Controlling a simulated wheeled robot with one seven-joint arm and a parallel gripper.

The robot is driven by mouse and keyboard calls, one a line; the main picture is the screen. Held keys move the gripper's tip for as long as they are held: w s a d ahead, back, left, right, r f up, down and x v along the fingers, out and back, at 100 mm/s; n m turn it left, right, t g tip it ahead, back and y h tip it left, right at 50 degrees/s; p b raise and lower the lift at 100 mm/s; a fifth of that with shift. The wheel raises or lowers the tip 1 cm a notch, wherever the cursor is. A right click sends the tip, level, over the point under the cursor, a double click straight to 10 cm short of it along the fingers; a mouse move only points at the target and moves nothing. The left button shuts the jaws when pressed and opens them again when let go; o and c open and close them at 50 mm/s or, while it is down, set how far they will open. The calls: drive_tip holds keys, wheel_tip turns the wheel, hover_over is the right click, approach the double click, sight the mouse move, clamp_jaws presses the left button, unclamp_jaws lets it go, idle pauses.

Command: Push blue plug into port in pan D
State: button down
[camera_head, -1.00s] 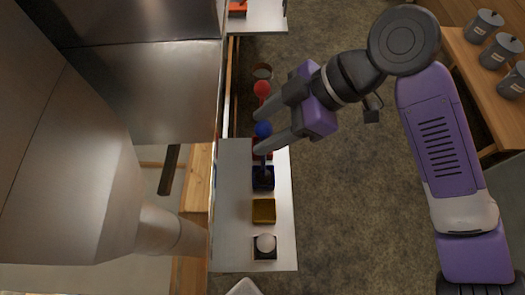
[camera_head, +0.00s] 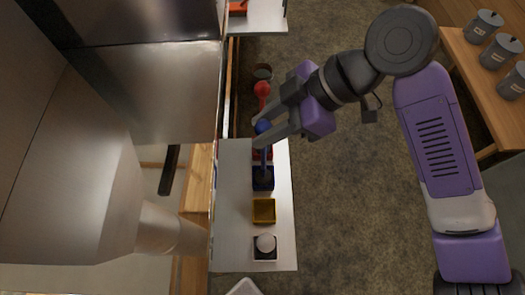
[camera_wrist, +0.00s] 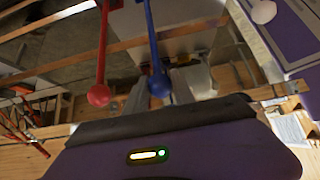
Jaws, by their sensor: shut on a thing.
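The blue plug has a round blue knob (camera_head: 262,126) and a long blue stem that runs down toward a blue-rimmed holder (camera_head: 263,185) on the white shelf. My gripper (camera_head: 259,130) is shut on the blue plug, its two grey fingers on either side of the knob. In the wrist view the blue knob (camera_wrist: 159,86) and its stem show between the fingers. I cannot make out pan D or its port in these views.
A red plug (camera_head: 262,89) stands close beside my fingers; it also shows in the wrist view (camera_wrist: 98,95). A yellow holder (camera_head: 264,220) and a white knob (camera_head: 265,243) share the white shelf (camera_head: 230,190). Large metal evaporator bodies (camera_head: 75,170) fill the left.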

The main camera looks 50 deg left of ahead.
drive_tip(key=shift+r+p, duration=2.2)
drive_tip(key=shift+r, duration=1.1)
